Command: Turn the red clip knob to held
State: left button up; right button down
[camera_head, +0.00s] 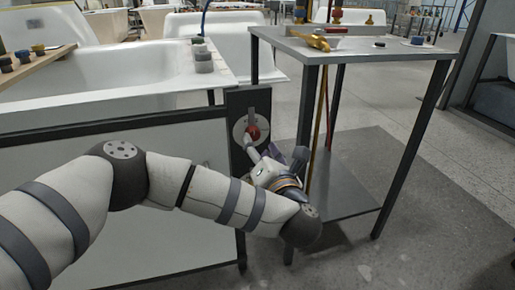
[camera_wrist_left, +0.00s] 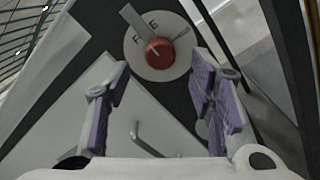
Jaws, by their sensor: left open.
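The red clip knob (camera_head: 253,132) sits on a round pale dial plate on a dark upright panel beside the white tub. In the left wrist view the knob (camera_wrist_left: 160,53) shows a thin pale mark on its face. The dial plate (camera_wrist_left: 136,52) around it carries dark letters, and a grey bar crosses its upper part. My left gripper (camera_head: 262,155) is in front of the panel, just below the knob. In the wrist view the gripper (camera_wrist_left: 160,88) has its purple-padded fingers wide apart, with nothing between them. The knob appears beyond the fingertips. My right gripper is not in view.
A grey metal table (camera_head: 370,47) stands close to the right, with a lower shelf (camera_head: 345,192) and a brass-coloured item (camera_head: 318,42) on top. White tubs (camera_head: 110,75) fill the back left. A wooden board with dark knobs lies across the tub. Floor at right is clear.

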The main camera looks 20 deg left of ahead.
aim_at(255, 136)
pick_arm(q)
jog(key=x, duration=0.4)
jog(key=shift+w+a+r+b, duration=0.1)
jog(key=shift+w+b, duration=0.1)
jog(key=shift+b, duration=0.1)
jog(key=c, duration=1.2)
jog(key=shift+o, duration=0.2)
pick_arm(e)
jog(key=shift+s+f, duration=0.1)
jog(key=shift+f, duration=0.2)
